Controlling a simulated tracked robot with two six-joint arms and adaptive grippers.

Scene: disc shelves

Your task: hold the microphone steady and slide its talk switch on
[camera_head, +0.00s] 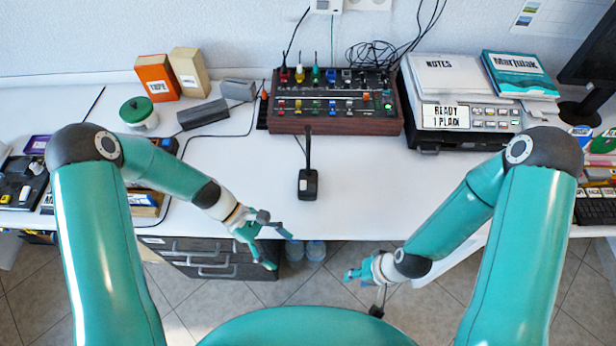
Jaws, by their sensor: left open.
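The microphone (308,184) is a small black desk unit with a thin dark stem rising toward the mixer. It stands upright on the white desk (245,185), near the front edge. Its talk switch is too small to make out. My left gripper (281,250) is open and empty, in front of the desk edge, lower left of the microphone and apart from it. My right gripper (362,293) has its fingers apart and looks empty, lower right of the microphone and farther from it, over the floor.
A wood-sided mixer (335,102) with coloured knobs stands behind the microphone. A machine with a notes pad (450,75) is at the right. The desk around the microphone is clear.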

